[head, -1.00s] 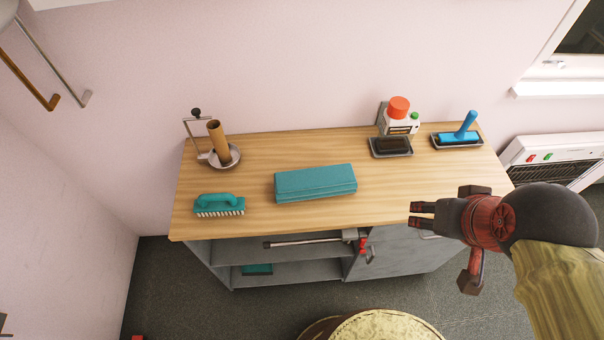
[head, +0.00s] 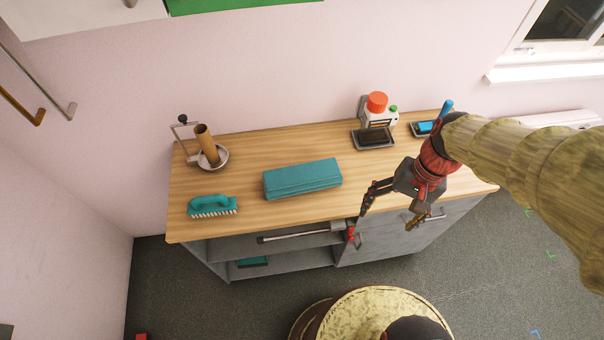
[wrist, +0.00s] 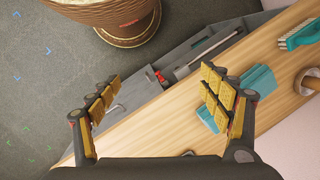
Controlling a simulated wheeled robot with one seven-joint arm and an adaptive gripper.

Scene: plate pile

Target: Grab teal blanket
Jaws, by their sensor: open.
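The teal blanket (head: 303,179) is a folded flat block lying on the wooden counter top, left of my gripper in the head view. In the wrist view the blanket (wrist: 258,80) shows beside and partly behind the right finger, which hides part of it. My gripper (head: 390,203) is open and empty, with its fingers spread over the front right part of the counter. In the wrist view the gripper (wrist: 160,105) has both padded fingers wide apart. The gripper is apart from the blanket.
A round gold-topped object (head: 375,312) stands in front. Counter space around the blanket is clear.

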